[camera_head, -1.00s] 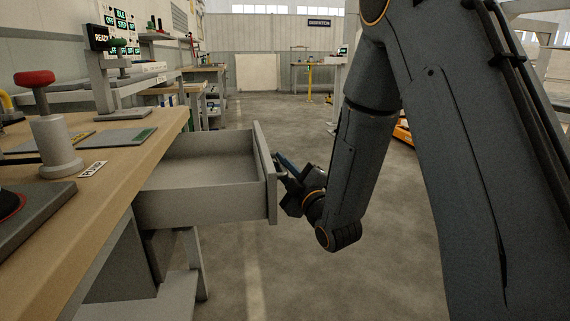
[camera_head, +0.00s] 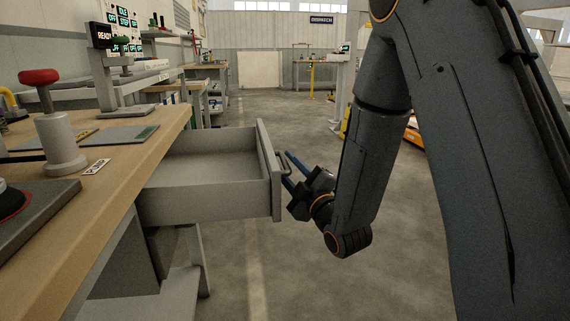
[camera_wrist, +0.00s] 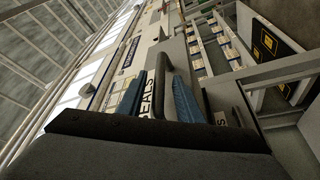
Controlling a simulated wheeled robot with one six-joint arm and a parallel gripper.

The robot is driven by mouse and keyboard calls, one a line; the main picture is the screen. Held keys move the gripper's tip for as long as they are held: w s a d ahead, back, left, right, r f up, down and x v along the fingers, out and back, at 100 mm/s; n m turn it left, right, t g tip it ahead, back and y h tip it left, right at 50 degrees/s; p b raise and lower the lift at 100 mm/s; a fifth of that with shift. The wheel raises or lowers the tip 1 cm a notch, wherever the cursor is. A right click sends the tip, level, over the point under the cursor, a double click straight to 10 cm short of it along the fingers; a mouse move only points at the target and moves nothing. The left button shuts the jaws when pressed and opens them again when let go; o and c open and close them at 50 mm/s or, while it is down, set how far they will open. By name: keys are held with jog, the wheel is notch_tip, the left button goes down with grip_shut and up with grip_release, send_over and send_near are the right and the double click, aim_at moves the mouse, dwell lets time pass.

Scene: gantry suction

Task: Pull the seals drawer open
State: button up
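The seals drawer (camera_head: 205,198) is pulled well out from under the workbench, and its visible inside is empty. Its grey bar handle (camera_head: 283,163) is on the front panel, facing my gripper (camera_head: 287,167). In the wrist view, the two blue fingers of my gripper (camera_wrist: 160,80) are spread apart. The handle (camera_wrist: 166,92) shows between them with gaps on both sides. The "SEALS" label (camera_wrist: 147,100) on the drawer front is partly hidden by a finger. The fingers point at the drawer front, and I see no grip on the handle.
The wooden workbench top (camera_head: 130,170) is at the left. It carries a grey post with a red knob (camera_head: 62,140) and flat plates. A "READY" display (camera_head: 102,35) stands behind. The floor (camera_head: 300,275) right of the drawer is clear.

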jog(key=v, duration=0.6)
jog(key=shift+p, duration=0.35)
jog(key=shift+d+f, duration=0.1)
